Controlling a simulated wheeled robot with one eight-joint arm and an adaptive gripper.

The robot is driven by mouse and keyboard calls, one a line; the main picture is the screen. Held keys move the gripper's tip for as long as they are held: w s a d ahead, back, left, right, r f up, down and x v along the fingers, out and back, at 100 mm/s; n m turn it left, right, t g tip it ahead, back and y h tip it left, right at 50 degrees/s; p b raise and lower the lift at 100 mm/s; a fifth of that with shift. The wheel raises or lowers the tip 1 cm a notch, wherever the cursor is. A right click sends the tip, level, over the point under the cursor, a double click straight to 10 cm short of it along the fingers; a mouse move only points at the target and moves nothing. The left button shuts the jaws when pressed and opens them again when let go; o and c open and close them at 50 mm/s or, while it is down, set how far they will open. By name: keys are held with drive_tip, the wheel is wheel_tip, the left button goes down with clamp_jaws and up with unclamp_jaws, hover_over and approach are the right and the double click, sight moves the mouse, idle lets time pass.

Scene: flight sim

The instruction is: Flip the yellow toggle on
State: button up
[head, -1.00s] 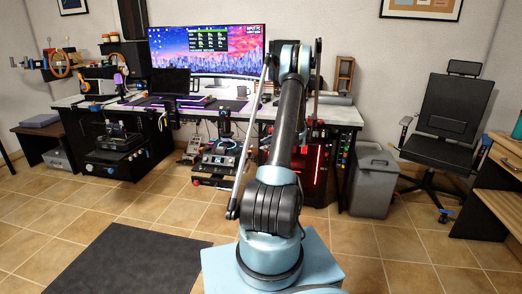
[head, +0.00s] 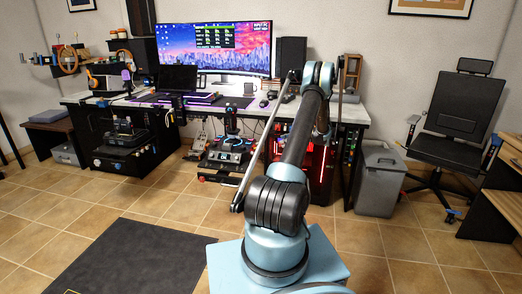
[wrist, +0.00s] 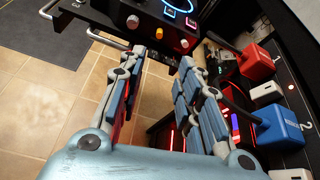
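A black control box (wrist: 150,22) with a lit blue ring stands at the top of the wrist view. In the head view the gripper is hidden behind my arm.
Red (wrist: 256,63) and blue (wrist: 277,124) blocky parts stand right of my gripper, near a red-lit case. The head view shows a desk (head: 349,113), a joystick unit (head: 228,155), a grey bin (head: 379,180) and a chair (head: 456,125).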

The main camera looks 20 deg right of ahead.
sight(255, 148)
drive_tip(key=x, duration=1.7)
drive_tip(key=shift+s+a+r, duration=0.1)
